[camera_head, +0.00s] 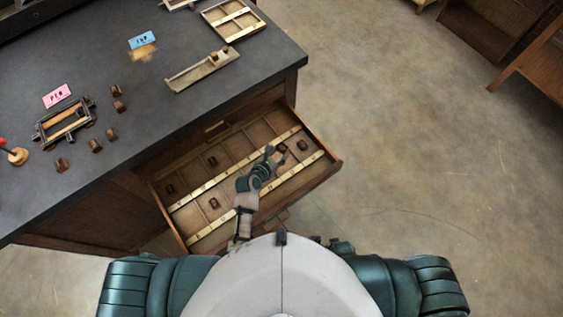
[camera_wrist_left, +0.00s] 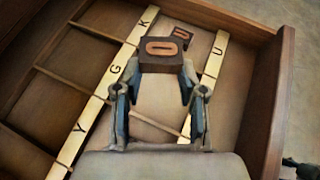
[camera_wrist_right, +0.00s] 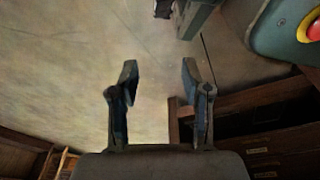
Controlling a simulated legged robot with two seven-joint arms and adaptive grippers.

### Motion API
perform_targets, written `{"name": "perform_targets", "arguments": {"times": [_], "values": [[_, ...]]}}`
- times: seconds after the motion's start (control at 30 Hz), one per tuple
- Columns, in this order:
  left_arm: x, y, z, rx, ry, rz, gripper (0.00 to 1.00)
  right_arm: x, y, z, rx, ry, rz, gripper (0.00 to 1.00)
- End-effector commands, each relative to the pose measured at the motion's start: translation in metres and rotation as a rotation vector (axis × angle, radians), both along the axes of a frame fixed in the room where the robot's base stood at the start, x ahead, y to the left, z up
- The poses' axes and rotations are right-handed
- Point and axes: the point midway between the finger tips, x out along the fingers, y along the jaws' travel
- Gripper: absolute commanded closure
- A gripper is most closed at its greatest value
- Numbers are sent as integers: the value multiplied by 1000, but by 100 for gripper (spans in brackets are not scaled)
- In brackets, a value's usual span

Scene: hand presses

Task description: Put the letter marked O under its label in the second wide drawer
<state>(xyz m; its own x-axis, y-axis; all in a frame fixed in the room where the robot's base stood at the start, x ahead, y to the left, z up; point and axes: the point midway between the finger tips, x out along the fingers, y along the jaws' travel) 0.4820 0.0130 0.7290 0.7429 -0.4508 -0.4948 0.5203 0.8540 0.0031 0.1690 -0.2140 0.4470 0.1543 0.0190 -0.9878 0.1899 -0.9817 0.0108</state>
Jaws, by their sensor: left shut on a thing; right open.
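The letter O block (camera_wrist_left: 163,52), dark with an orange O face, is between the fingertips of my left gripper (camera_wrist_left: 156,90). That gripper is shut on it, over the right part of the open wide drawer (camera_head: 336,163). In the head view my left gripper (camera_head: 268,158) hides most of the block. A letter U block (camera_wrist_left: 182,35) lies just beyond the O block. Brass label strips (camera_wrist_left: 92,112) carry Y, G and K; another strip (camera_wrist_left: 217,60) shows a U. I see no O label clearly. My right gripper (camera_wrist_right: 158,80) is open and empty.
Several letter blocks, one here (camera_head: 214,203), sit in drawer compartments. The dark bench top (camera_head: 150,100) holds a metal frame (camera_head: 65,123), loose blocks, a pink card (camera_head: 57,95), a blue card (camera_head: 142,40) and a composing tray (camera_head: 203,70).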

Motion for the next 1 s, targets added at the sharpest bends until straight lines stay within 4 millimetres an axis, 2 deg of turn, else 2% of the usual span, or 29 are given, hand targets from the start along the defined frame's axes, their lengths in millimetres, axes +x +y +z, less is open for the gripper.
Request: {"name": "perform_targets", "arguments": {"times": [0.03, 0.1, 0.27, 0.5, 0.63, 1.0], "values": [[0, 1, -16, 3, 2, -2, 81, 3, 0, 2, -1, -1, -1, 52], [0, 2, -29, 3, 2, -2, 81, 9, 2, 11, -1, -2, -2, 52], [0, 2, -42, -1, 1, -2, 81, 18, 3, 26, -2, -6, -4, 52], [0, 3, -74, 0, 1, -3, 81, 32, 6, 53, -1, -16, -8, 52], [0, 1, -78, 0, 0, -2, 81, 35, 5, 61, -1, -17, -8, 52], [0, 1, -82, 0, 1, -2, 81, 36, 5, 63, 0, -17, -8, 52]]}}
